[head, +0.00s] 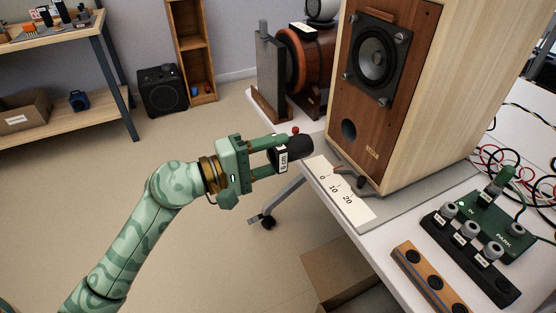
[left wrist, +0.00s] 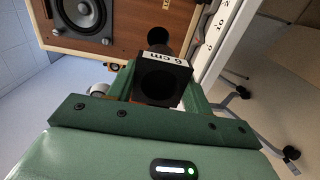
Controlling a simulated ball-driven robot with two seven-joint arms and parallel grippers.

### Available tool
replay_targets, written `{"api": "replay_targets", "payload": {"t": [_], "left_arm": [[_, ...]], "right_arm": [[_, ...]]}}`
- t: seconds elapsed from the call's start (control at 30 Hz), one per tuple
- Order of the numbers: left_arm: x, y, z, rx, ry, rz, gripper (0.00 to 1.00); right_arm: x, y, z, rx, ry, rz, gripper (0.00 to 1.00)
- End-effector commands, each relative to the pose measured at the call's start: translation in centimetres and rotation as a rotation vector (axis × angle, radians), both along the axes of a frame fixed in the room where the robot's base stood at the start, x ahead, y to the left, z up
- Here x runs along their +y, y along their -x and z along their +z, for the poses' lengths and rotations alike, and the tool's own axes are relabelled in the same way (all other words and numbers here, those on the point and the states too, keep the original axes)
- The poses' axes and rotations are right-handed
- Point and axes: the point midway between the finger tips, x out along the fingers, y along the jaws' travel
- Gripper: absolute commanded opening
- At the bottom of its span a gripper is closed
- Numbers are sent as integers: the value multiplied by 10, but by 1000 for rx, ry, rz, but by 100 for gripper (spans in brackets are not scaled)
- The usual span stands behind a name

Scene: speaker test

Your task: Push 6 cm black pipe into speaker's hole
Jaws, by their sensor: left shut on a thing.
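The black pipe (head: 299,147) has a white "6 cm" label and is held in the air by my left gripper (head: 281,153), which is shut on it. In the left wrist view the pipe (left wrist: 163,82) sits between the green fingers, its open near end facing the camera. The speaker (head: 392,152) is a pale wooden cabinet with a brown front. Its dark round hole (head: 349,129) is low on that front, right of the pipe and apart from it. In the left wrist view the hole (left wrist: 157,36) shows just beyond the pipe. My right gripper is out of view.
The speaker stands on a white table (head: 397,240). A scale strip (head: 350,205) lies before it, with a small dark tool (head: 352,181). Open floor lies left.

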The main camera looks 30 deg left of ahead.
Motion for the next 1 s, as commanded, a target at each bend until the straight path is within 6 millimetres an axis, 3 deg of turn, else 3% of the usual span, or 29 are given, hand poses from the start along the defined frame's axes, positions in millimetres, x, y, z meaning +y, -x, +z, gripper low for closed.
{"api": "replay_targets", "payload": {"t": [0.4,1.0], "left_arm": [[-19,-25,3,-5,3,2,23],[-51,-66,1,-2,0,0,23]], "right_arm": [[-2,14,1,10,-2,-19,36],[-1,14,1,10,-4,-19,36]]}}
